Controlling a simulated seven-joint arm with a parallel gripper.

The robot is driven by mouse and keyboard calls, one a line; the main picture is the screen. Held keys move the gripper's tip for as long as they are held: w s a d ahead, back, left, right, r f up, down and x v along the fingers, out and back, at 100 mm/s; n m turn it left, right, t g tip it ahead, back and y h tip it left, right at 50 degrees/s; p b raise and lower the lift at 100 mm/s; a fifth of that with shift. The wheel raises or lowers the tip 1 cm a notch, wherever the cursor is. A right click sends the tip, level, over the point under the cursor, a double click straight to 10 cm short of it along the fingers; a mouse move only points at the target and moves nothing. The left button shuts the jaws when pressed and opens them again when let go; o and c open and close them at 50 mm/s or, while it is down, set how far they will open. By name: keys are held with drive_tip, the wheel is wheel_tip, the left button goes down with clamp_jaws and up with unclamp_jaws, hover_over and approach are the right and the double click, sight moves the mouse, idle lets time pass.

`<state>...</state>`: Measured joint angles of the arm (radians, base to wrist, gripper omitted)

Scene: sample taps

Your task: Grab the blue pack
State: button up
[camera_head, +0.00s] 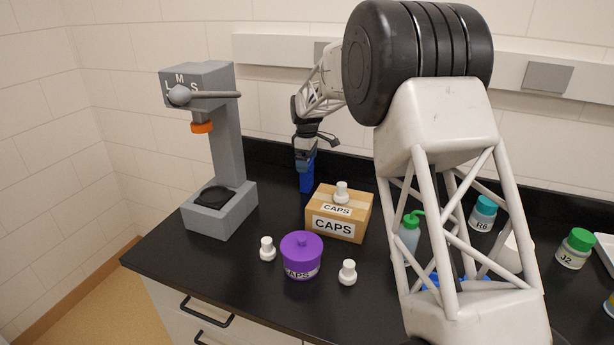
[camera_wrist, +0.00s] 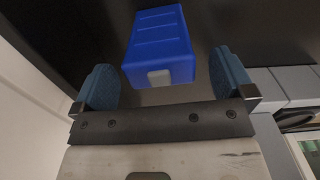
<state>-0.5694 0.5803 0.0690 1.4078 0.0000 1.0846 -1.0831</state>
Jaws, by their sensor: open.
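The blue pack (camera_head: 306,180) stands on the black counter behind the cardboard box, partly hidden by my gripper in the head view. In the wrist view the blue pack (camera_wrist: 160,46) is a ribbed blue block with a small light grey patch on its near end. My gripper (camera_head: 304,158) is just above or at the pack in the head view. In the wrist view my gripper (camera_wrist: 162,80) is open, with its blue-padded fingers apart. The pack lies between and a little beyond the fingertips, with gaps on both sides. Contact is not visible.
A CAPS cardboard box (camera_head: 325,229) with a white cap on top stands in front of the pack. A grey LMS stand (camera_head: 230,150) is to the left. A purple CAPS pot (camera_head: 302,250) and loose white taps (camera_head: 267,249) are nearer. Bottles stand at right.

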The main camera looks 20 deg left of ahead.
drive_tip(key=shift+f, duration=1.2)
drive_tip(key=c, duration=1.1)
drive_tip(key=shift+r, duration=0.1)
drive_tip(key=shift+r, duration=4.95)
